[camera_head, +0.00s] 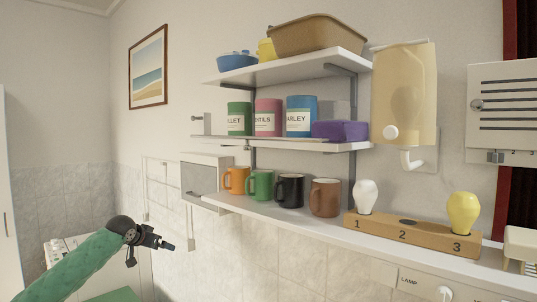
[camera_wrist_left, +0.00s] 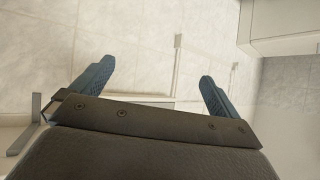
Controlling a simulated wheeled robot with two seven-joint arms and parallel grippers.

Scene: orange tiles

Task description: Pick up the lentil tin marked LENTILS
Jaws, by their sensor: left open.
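The lentil tin (camera_head: 268,117) is a pink tin with a white label reading "NTILS", its first letters cut off from view. It stands on the middle shelf between a green tin (camera_head: 239,118) marked "LLET" and a blue tin (camera_head: 301,116) marked "ARLEY". My left gripper (camera_head: 168,246) is below and to the left of the shelves, well apart from the tin. In the left wrist view its two blue fingers (camera_wrist_left: 155,85) are spread with nothing between them. My right gripper is not in view.
A purple object (camera_head: 340,131) lies right of the tins on the middle shelf (camera_head: 350,147). Several mugs (camera_head: 290,191) and a numbered wooden bulb holder (camera_head: 410,235) stand on the lower shelf. A grey-fronted box (camera_head: 207,180) juts out near its left end. A dispenser (camera_head: 404,95) hangs at right.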

